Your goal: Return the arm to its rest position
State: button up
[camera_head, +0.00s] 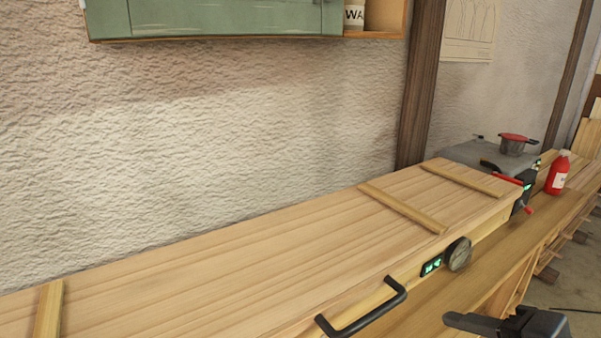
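My gripper (482,324) shows only in part at the bottom right edge, as a dark shape pointing left. It is in front of the long wooden box and apart from its black handle, as far as this view shows. Whether its fingers are open or shut cannot be made out, and I see nothing held in it. Most of my arm is out of view.
A long wooden box (230,265) with a black handle (362,312) and a round gauge (458,254) lies on a bench along the wall. A grey unit (478,154) and a red bottle (557,173) stand beyond. A green cabinet (225,15) hangs above.

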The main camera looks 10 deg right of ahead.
jog(key=shift+w+a+b, duration=0.1)
jog(key=shift+w+b, duration=0.25)
jog(key=shift+b, duration=0.3)
jog(key=shift+s+r+p, duration=0.1)
jog(key=shift+p, duration=0.3)
jog(key=s+d+r+p, duration=0.1)
jog(key=s+d+p, duration=0.1)
jog(key=s+p, duration=0.4)
jog(key=s+d+r+p, duration=0.1)
jog(key=s+d+p, duration=0.2)
jog(key=s+p, duration=0.35)
jog(key=w+a+f+b, duration=0.2)
jog(key=w+a+b, duration=0.3)
jog(key=w+b, duration=0.3)
jog(key=w+a+f+b, duration=0.3)
jog(key=w+a+b, duration=0.3)
jog(key=b, duration=0.8)
jog(key=shift+w+a+f, duration=0.2)
jog(key=shift+w+f, duration=0.15)
jog(key=shift+w, duration=1.05)
